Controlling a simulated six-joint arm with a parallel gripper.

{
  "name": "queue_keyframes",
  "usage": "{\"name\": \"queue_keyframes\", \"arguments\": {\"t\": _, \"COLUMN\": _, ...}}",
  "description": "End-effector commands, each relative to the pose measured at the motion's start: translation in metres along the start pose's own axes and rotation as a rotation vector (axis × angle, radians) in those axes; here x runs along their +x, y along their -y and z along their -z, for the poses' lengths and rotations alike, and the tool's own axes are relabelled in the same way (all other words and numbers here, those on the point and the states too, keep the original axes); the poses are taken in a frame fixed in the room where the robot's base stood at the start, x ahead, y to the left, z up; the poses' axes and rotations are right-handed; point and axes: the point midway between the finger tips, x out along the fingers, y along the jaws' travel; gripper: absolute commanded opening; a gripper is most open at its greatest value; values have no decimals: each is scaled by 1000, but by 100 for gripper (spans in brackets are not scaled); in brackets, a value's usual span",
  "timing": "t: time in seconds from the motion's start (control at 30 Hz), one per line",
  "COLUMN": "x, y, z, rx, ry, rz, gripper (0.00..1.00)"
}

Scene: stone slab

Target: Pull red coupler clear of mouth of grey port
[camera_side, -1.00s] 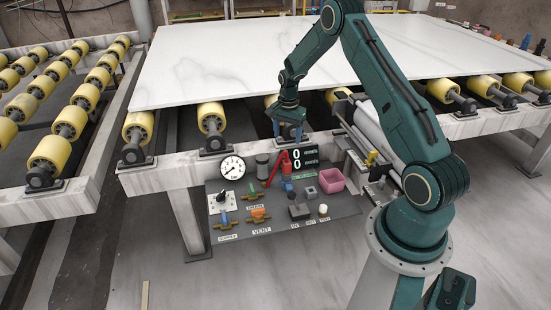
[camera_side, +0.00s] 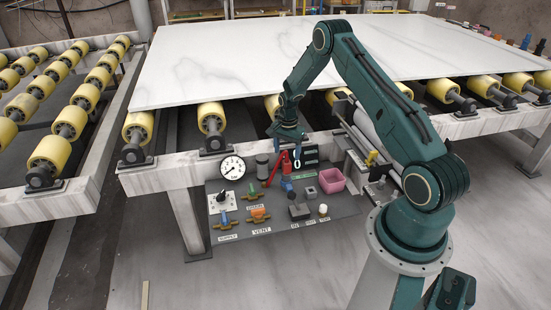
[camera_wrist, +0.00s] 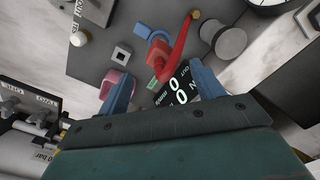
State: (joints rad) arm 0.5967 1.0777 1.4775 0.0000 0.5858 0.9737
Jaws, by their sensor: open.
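A bent red piece (camera_wrist: 177,48) shows in the wrist view, with a smaller red part (camera_wrist: 160,55) against a blue fitting (camera_wrist: 158,36). I cannot tell which red part is the coupler. In the side view the red piece (camera_side: 273,168) stands near the blue fitting (camera_side: 287,185). A grey square block with a dark hole (camera_wrist: 122,54), possibly the grey port, sits beside the blue fitting; it also shows in the side view (camera_side: 310,191). My gripper (camera_wrist: 158,71) is open and empty, its blue fingers either side of the red parts. In the side view my gripper (camera_side: 288,136) is above the panel.
A black counter display (camera_wrist: 176,90) lies between the fingers in the wrist view. A pink bin (camera_side: 331,181), a grey cylinder (camera_wrist: 230,42) and a dial gauge (camera_side: 232,167) stand close by. The white slab (camera_side: 210,70) and yellow rollers (camera_side: 211,117) are behind the panel.

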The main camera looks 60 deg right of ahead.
Motion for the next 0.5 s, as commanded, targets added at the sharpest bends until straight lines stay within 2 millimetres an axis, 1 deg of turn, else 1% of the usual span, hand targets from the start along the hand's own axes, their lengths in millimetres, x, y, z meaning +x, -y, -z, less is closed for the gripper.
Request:
{"name": "queue_keyframes", "arguments": {"t": 0.03, "x": 8, "y": -1, "z": 0, "rx": 0, "ry": 2, "rz": -3, "gripper": 67}}
{"name": "queue_keyframes", "arguments": {"t": 0.1, "x": 18, "y": -1, "z": -1, "rx": 0, "ry": 2, "rz": -3, "gripper": 67}}
{"name": "queue_keyframes", "arguments": {"t": 0.3, "x": 44, "y": -1, "z": -1, "rx": 0, "ry": 1, "rz": -2, "gripper": 67}}
{"name": "queue_keyframes", "arguments": {"t": 0.5, "x": 60, "y": 0, "z": 0, "rx": 0, "ry": 1, "rz": -1, "gripper": 67}}
